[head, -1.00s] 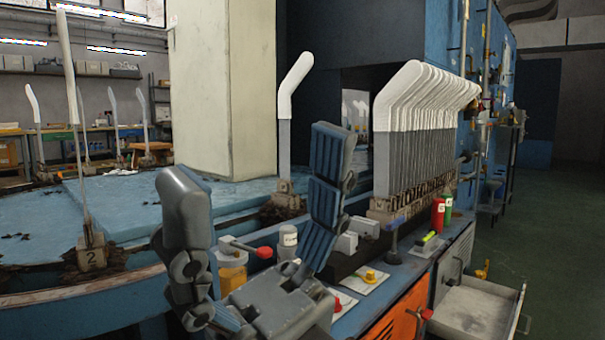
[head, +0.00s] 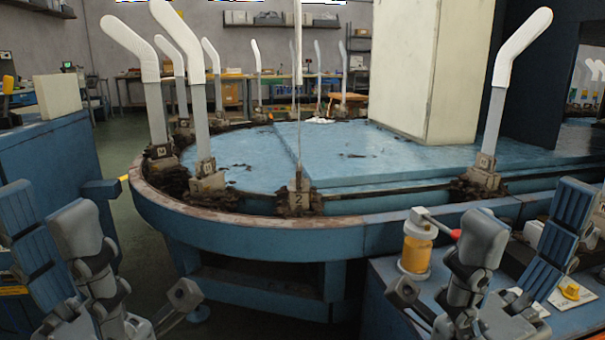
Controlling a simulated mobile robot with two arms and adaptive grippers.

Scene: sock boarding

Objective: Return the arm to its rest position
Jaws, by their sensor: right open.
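My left gripper (head: 47,212) is at the lower left in the head view. Its fingers stand apart and I see nothing between them. My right gripper (head: 525,225) is at the lower right, above the blue bench (head: 372,300), open and empty. Neither gripper touches a sock form. Several grey forms with white tops stand upright around the round blue table, among them one at the left (head: 150,75), one at the right (head: 510,75) and a thin edge-on one (head: 298,110) at the base marked 2.
The round blue table (head: 250,236) fills the middle, in front of a pale column (head: 430,70). An amber jar (head: 415,250) and a red-knobbed lever (head: 440,226) stand beside my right gripper. A blue cabinet (head: 55,160) is at the left. Dark floor shows between the benches.

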